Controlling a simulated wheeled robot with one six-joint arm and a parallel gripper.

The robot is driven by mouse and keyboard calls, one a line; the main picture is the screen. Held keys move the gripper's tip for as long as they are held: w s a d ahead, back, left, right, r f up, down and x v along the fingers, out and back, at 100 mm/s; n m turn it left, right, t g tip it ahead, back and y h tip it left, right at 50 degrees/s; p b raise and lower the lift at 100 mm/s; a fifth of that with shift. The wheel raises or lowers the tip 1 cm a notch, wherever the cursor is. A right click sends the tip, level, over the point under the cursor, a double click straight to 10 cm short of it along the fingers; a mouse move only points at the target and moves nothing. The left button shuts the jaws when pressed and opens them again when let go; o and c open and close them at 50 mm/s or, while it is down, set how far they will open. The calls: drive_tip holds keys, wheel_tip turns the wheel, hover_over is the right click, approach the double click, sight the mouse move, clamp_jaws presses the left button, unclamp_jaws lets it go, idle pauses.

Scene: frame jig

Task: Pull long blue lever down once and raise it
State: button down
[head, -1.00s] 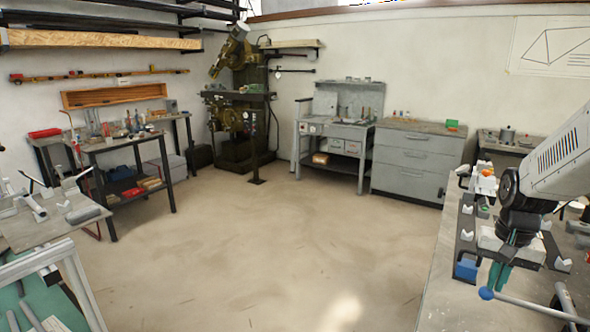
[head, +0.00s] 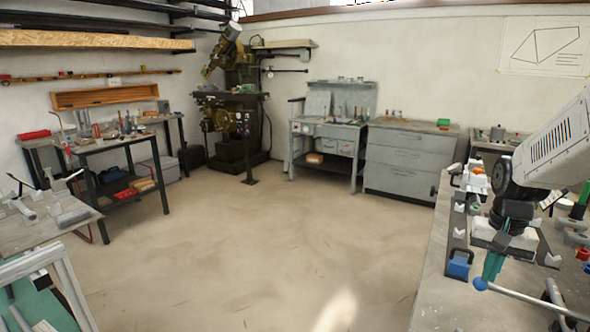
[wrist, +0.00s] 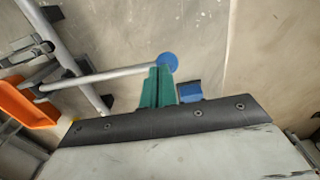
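The long lever is a thin silver rod (head: 528,299) with a blue ball knob (head: 480,284) at its left end, at the lower right of the head view. It slopes down to the right. The wrist view also shows the rod (wrist: 105,78) and the knob (wrist: 167,61). My gripper (head: 490,276) points down with its teal fingers close together at the rod, just beside the knob. In the wrist view its fingers (wrist: 157,74) cover the rod's end, and they look shut on it. The exact contact is hidden.
A blue block-shaped padlock-like thing (head: 459,265) stands on the bench (head: 436,283) left of my gripper. An orange bin (wrist: 28,106) shows at the left of the wrist view. The floor (head: 270,240) is clear. Workbenches and grey drawers (head: 408,160) line the walls.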

wheel_tip(320, 180, up, 12)
idle(1.1)
drive_tip(key=shift+f, duration=0.1)
drive_tip(key=s+a+f+n, duration=0.1)
drive_tip(key=s+a+n, duration=0.2)
drive_tip(key=s+a, duration=0.5)
drive_tip(key=s+a+f+n+t, duration=0.1)
drive_tip(key=s+a+n, duration=0.2)
drive_tip(key=s+a, duration=0.5)
drive_tip(key=s, duration=0.5)
drive_tip(key=shift+s+f, duration=0.3)
drive_tip(key=shift+f, duration=0.05)
